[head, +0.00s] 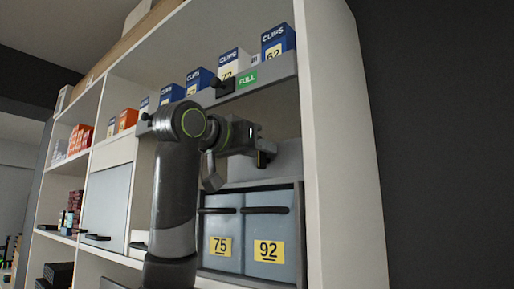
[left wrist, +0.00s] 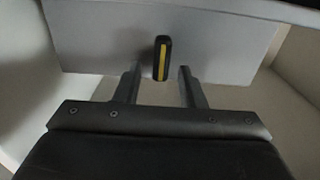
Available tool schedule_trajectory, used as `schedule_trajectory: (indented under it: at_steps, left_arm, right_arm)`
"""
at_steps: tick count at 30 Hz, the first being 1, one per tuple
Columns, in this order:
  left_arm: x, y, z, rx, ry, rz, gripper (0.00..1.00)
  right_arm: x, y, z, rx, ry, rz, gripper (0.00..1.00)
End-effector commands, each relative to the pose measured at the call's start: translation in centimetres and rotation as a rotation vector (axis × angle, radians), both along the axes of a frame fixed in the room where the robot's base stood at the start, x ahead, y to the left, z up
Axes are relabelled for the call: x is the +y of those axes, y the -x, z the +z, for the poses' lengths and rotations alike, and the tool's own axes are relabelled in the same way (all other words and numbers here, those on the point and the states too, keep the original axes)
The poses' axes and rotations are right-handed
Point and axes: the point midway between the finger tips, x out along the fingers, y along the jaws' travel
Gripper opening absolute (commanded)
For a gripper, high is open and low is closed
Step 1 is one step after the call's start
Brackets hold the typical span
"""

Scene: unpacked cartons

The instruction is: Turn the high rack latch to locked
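The latch (left wrist: 162,59) is a small black bar with a yellow stripe on a grey panel (left wrist: 90,40). It stands upright in the left wrist view. In the head view a dark piece with a yellow mark (head: 262,158) shows beside my gripper, likely the same latch. My left gripper (left wrist: 157,84) is open, with one finger on each side of the latch's lower end and visible gaps between. In the head view my left gripper (head: 254,142) is in front of the rack's upper right bay; its fingertips are hard to make out. My right gripper is out of view.
Above is a shelf lip with a green FULL label (head: 247,79), a black fitting (head: 223,87) and several CLIPS boxes (head: 277,42). Below are grey bins marked 75 (head: 221,246) and 92 (head: 268,251). A white rack side wall (head: 345,150) bounds the right.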

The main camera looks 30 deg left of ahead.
Motion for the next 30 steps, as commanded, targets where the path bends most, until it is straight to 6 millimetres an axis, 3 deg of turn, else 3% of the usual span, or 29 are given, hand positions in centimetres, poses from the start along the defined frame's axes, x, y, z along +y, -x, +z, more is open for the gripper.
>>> schedule_trajectory:
  at_steps: [1,9,20,30]
  left_arm:
    - [0.00,0.01,0.00,0.000,0.000,0.000,0.32]
    - [0.01,0.04,0.02,0.000,0.000,0.000,0.00]
    - [-0.06,0.04,0.08,-0.003,-0.043,0.001,0.00]
    - [-0.53,0.06,0.08,-0.020,-0.272,0.000,0.00]
  right_arm:
    - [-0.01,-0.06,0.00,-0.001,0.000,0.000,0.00]
    - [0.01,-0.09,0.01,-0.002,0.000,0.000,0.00]
    - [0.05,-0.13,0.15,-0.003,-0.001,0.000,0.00]
    - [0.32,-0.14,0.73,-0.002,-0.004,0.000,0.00]
